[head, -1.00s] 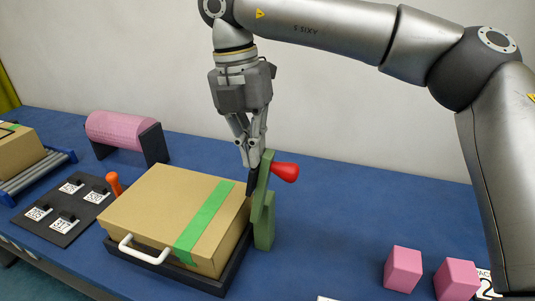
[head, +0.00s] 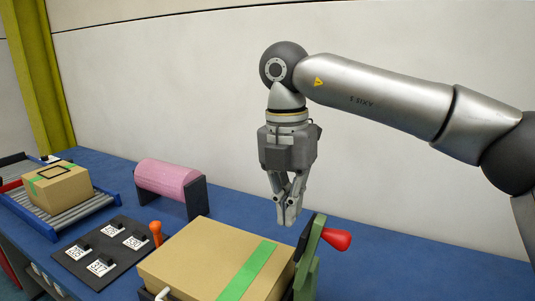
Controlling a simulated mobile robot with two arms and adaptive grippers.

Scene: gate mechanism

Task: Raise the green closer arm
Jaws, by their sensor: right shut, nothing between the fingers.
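The green closer arm (head: 307,262) stands at the right side of a cardboard box (head: 203,255), leaning slightly. A red knob (head: 337,239) sticks out to the right near its top, and a dark strip runs along its upper left edge. Its lower part is cut off by the frame. My right gripper (head: 289,222) hangs pointing down with its fingers shut and empty. Its fingertips appear just above and left of the arm's top, over the box's back right corner, apart from the arm. My left gripper is not in view.
The box has a green tape strip (head: 246,271) and a white handle (head: 164,294). Left of it are an orange handle (head: 156,232) and a dark panel with labelled switches (head: 103,249). A pink roller (head: 168,178) and a conveyor with another box (head: 57,187) stand farther left.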

